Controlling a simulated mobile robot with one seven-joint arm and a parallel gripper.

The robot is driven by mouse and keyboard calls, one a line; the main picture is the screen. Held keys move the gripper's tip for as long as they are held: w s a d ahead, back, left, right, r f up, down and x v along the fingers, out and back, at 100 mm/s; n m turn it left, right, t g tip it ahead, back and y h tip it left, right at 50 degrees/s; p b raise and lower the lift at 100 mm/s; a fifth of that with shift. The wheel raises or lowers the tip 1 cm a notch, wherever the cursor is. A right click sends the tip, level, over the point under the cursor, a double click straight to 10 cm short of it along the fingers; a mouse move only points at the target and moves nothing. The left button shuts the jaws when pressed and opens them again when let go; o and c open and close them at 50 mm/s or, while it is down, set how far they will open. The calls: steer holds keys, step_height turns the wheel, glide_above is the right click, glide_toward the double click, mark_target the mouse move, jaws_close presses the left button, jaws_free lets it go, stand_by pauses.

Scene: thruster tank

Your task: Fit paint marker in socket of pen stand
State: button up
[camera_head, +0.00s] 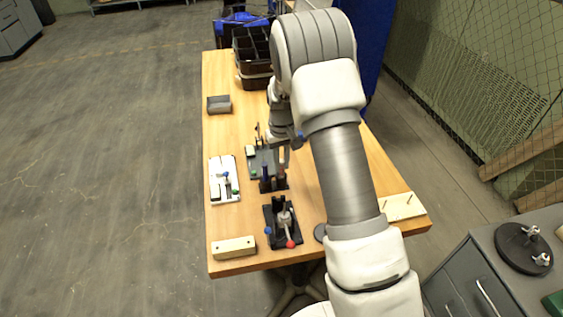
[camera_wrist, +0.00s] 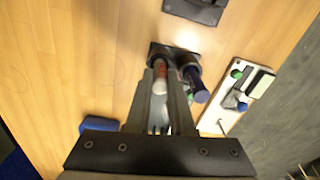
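The paint marker (camera_wrist: 159,79), with a white end and a red-orange band, shows between my gripper's fingers in the wrist view. My gripper (camera_wrist: 163,82) looks closed on it, with a finger close against each side. The dark pen stand (camera_wrist: 158,49) is directly at the fingertips, and the marker's far end meets it. I cannot tell how deep the marker sits in a socket. A dark blue marker (camera_wrist: 199,90) stands in the stand beside the right finger. In the head view, my gripper (camera_head: 284,158) is above the pen stand (camera_head: 279,187), partly hidden by my arm.
A white board with small fittings (camera_head: 224,190) lies left of the stand. A black clamp fixture (camera_head: 281,226) and a wooden block (camera_head: 234,247) lie nearer the front. A grey box (camera_head: 219,104) and a dark divided crate (camera_head: 255,70) are farther back.

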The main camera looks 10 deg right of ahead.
steer(key=o, duration=0.5)
steer(key=shift+o, duration=0.2)
step_height(320, 180, up, 21)
steer(key=p, duration=0.4)
steer(key=shift+r+p, duration=0.2)
steer(key=shift+p, duration=0.2)
